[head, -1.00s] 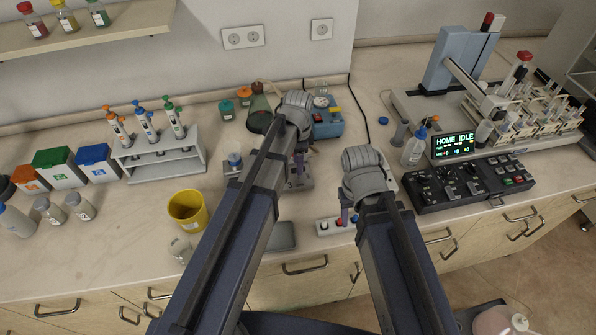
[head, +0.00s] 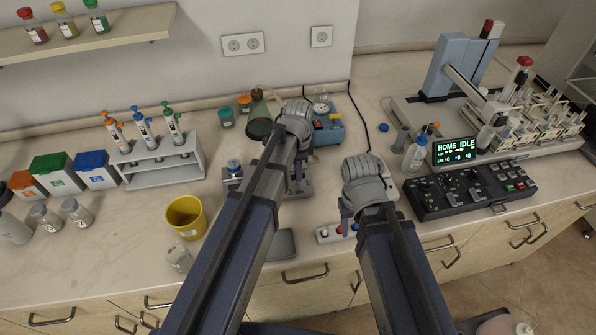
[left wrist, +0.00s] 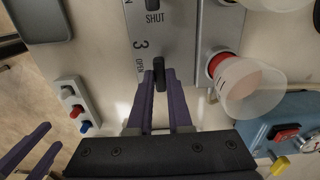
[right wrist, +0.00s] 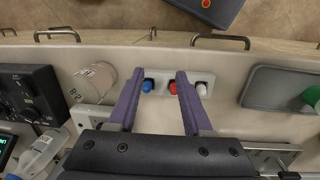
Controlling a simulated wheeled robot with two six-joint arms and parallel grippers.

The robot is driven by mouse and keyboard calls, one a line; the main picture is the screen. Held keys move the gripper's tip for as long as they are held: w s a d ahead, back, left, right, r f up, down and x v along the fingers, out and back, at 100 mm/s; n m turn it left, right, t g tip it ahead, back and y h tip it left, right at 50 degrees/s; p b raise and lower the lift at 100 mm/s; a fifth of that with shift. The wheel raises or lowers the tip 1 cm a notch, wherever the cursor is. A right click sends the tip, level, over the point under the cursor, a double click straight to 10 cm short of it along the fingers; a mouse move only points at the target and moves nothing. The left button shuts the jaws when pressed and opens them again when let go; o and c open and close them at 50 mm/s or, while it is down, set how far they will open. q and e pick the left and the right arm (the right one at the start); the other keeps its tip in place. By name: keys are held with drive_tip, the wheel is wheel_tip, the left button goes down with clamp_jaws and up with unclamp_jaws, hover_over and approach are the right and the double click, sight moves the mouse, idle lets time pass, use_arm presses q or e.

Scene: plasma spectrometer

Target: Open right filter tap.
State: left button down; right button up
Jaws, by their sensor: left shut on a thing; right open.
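A grey metal plate (left wrist: 143,30) marked 3, OPEN and SHUT fills the upper middle of the left wrist view. A short black tap lever (left wrist: 159,72) stands by the OPEN mark. My left gripper (left wrist: 159,80) is shut on this lever, one finger on each side. The lever's lower end is hidden between the fingers. In the head view my left arm mostly covers this spot. My right gripper (right wrist: 155,80) is open and empty. In the right wrist view its fingertips flank a small white panel with blue, red and white knobs (right wrist: 173,88).
A red-ringed part with a clear cup (left wrist: 245,90) stands close beside the plate. A blue device (head: 328,125) is behind my left gripper. A black control box (head: 470,187) lies to the right, and a yellow cup (head: 186,216) to the left. Clear counter lies between cup and rack.

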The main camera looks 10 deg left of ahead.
idle(0.5)
use_arm(q)
drive_tip(key=n, duration=0.8)
drive_tip(key=shift+n, duration=0.3)
drive_tip(key=n, duration=0.4)
drive_tip(key=shift+n, duration=2.6)
drive_tip(key=c, duration=0.8)
unclamp_jaws()
drive_tip(key=shift+c, duration=0.2)
